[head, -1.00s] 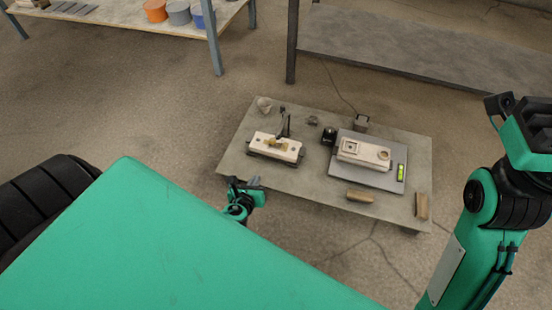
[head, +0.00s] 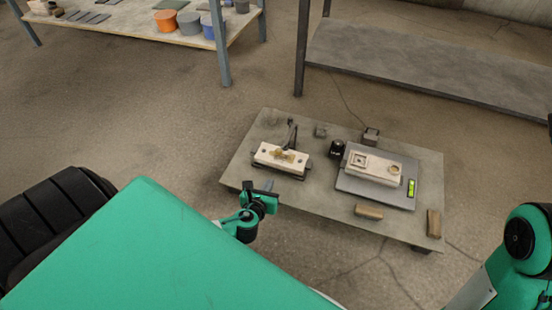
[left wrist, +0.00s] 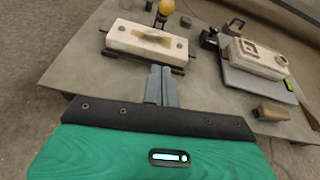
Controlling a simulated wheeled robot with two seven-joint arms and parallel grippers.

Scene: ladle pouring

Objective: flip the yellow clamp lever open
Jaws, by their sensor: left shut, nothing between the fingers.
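A cream mold block (head: 268,155) sits in a dark clamp base on the left of the low grey table; it also shows in the left wrist view (left wrist: 125,38). A small yellow-brass piece (head: 291,155) lies over its top. A dark upright lever (head: 292,133) stands behind the block. In the left wrist view a yellow ball knob (left wrist: 167,6) shows at the top edge, beyond the block. My left gripper (head: 270,187) is shut and empty, in front of the block and apart from it; its closed fingers (left wrist: 161,84) point towards the block. My right gripper is out of view.
On the table's right, a grey plate (head: 348,187) holds a second cream block (head: 385,171) and a green level (head: 411,188). Two brown blocks (head: 369,212) (head: 434,223) lie near the front edge.

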